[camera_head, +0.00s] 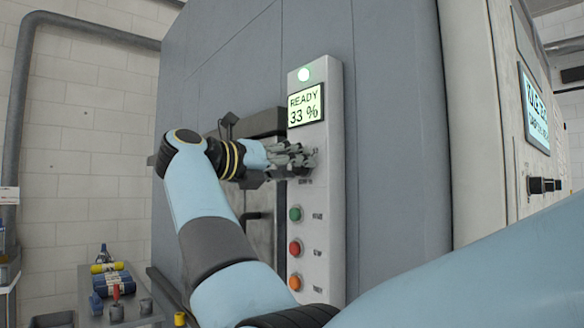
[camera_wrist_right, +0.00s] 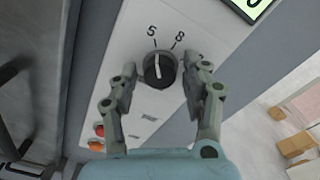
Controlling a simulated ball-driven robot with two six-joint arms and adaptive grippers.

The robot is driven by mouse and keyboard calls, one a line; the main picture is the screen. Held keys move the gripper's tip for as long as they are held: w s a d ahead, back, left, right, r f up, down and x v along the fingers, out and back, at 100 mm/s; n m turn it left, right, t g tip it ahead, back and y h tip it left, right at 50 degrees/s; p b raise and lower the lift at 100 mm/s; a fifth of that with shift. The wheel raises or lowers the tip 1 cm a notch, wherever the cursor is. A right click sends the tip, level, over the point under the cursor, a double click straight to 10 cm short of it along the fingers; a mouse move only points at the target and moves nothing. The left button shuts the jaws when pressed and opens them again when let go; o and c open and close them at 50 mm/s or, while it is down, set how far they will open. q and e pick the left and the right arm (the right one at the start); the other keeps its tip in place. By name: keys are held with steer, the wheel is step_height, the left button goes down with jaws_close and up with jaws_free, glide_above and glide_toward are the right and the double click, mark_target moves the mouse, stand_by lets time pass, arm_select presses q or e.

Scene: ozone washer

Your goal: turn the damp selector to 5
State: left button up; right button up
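The damp selector (camera_wrist_right: 160,71) is a round black knob with a white pointer line on a light grey panel. In the right wrist view its pointer is directed at or very near the printed 5, left of the printed 8. My right gripper (camera_wrist_right: 160,78) is open, with one finger on each side of the knob and small gaps visible. In the head view my right gripper (camera_head: 306,160) is at the upper middle of the panel (camera_head: 324,220), and its fingers hide the knob. Other dial marks are hidden by the right finger. My left gripper is not in view.
Below are green (camera_head: 295,214), red (camera_head: 294,249) and orange (camera_head: 294,283) buttons. A side table (camera_head: 135,314) with bottles stands at lower left.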

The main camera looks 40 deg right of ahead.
mark_target(303, 119)
steer(key=shift+o, duration=0.2)
step_height(303, 119, up, 10)
steer(key=shift+f, duration=0.1)
stand_by(0.4)
stand_by(0.5)
